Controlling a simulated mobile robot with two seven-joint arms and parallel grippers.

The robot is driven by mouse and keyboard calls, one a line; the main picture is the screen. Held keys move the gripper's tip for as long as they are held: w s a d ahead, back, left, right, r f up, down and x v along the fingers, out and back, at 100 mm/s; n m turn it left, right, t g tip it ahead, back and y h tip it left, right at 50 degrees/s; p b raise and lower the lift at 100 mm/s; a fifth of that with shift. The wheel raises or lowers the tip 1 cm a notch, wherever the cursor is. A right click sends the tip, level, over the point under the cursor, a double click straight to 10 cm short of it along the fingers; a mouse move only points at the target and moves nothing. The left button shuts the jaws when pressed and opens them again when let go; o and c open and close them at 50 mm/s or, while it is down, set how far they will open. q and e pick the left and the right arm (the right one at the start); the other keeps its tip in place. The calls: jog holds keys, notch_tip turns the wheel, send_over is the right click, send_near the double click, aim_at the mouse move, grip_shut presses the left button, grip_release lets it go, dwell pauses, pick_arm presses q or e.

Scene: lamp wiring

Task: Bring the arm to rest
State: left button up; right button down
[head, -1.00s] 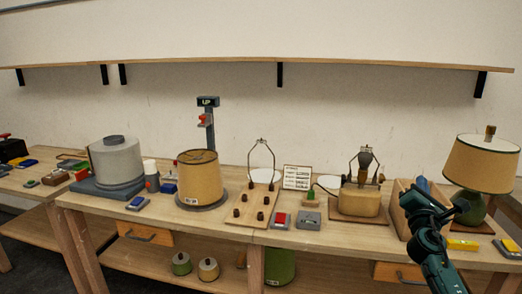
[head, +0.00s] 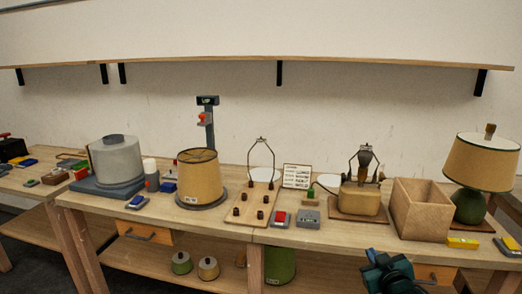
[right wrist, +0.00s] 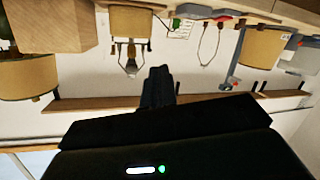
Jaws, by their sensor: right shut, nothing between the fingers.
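My right arm shows at the bottom right of the head view, with the right gripper (head: 376,260) low in front of the workbench (head: 330,236). In the right wrist view the gripper's dark fingers (right wrist: 158,86) are closed together with nothing between them. That view is turned upside down, with the bench and its objects along the top. The gripper appears apart from every object. My left gripper is not in view.
An open wooden box (head: 420,212) stands near the bench's right, beside a green lamp with a tan shade (head: 482,166). A lamp base with a harp (head: 360,200) is left of the box. A wall shelf (head: 240,60) runs above.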

jog(key=s+a+f+g+y, duration=0.1)
jog(key=s+a+f, duration=0.3)
jog(key=s+f, duration=0.25)
jog(key=s+a+f+g+y, duration=0.1)
jog(key=s+a+f, duration=0.35)
jog(key=s, duration=0.35)
jog(key=s+a+f+g, duration=0.1)
jog(key=s+a+f, duration=0.1)
jog(key=s, duration=0.7)
jog(key=s+a+f+g+y, duration=0.1)
jog(key=s+a, duration=0.3)
jog(key=s, duration=0.5)
jog(key=shift+a+f+m+g, duration=0.3)
jog(key=shift+f+g, duration=0.1)
jog(key=shift+g, duration=0.1)
